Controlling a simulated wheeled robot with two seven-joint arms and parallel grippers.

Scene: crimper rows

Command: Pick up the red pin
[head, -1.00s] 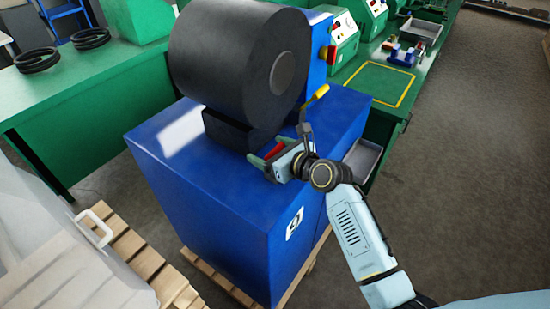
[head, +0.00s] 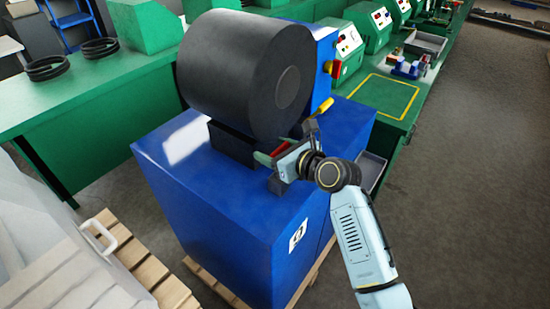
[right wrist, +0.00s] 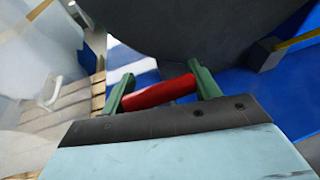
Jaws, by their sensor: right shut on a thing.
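The red pin (right wrist: 160,92) lies crosswise between the two green fingers of my right gripper (right wrist: 162,90) in the right wrist view. The fingers are shut on it at its two ends. In the head view my right gripper (head: 270,157) is over the top of the blue machine cabinet, beside the black drum, and the red pin (head: 284,149) shows only partly there. I cannot tell whether the pin touches the cabinet top. My left gripper is in neither view.
The large black drum (head: 245,75) stands on the blue cabinet (head: 205,195) close to my right gripper. A lever with a yellow handle (head: 322,108) rises just beyond it. Green benches (head: 90,110) stand behind. A wooden pallet (head: 150,275) and a light crate (head: 50,260) are at lower left.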

